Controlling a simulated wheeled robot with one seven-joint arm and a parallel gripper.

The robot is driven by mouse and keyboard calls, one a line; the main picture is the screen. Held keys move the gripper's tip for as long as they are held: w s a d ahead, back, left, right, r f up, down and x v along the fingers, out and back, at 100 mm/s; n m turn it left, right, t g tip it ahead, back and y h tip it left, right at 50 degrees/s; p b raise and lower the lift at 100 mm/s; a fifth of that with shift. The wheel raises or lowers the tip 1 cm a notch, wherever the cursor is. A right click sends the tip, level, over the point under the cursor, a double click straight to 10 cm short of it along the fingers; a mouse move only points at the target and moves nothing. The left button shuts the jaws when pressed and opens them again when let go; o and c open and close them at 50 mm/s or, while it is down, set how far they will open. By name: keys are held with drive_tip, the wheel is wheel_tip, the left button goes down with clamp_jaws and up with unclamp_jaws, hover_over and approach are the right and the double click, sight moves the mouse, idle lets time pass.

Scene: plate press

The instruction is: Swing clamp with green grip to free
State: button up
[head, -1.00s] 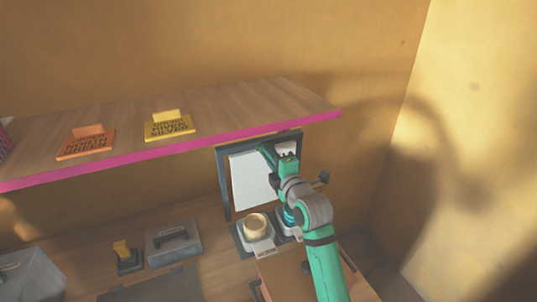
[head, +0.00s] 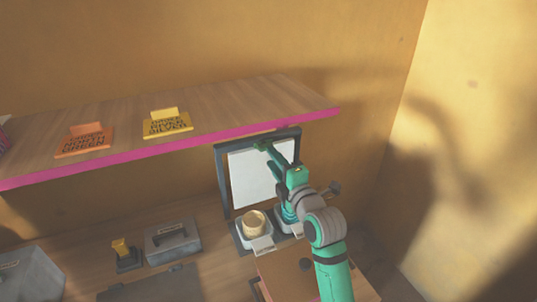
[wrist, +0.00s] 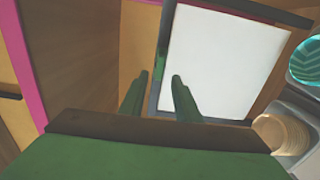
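My gripper (wrist: 154,88) is open, with its two green fingers apart and nothing seen held between them. In the head view, my gripper (head: 264,148) is at the upper part of the dark upright frame (head: 222,185), in front of its white panel (head: 248,185). In the wrist view, a narrow green piece (wrist: 159,62) lies along the frame's edge, just beyond the fingertips; it may be the clamp's green grip. I cannot make out the rest of the clamp. My arm hides part of the frame in the head view.
A pink-edged shelf (head: 230,97) with an orange plate (head: 84,141) and a yellow plate (head: 168,124) is close above the frame. Below are a round cream piece (head: 254,221), a teal patterned disc (wrist: 308,62) and a grey lidded box (head: 172,242).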

drive_tip(key=shift+v, duration=2.8)
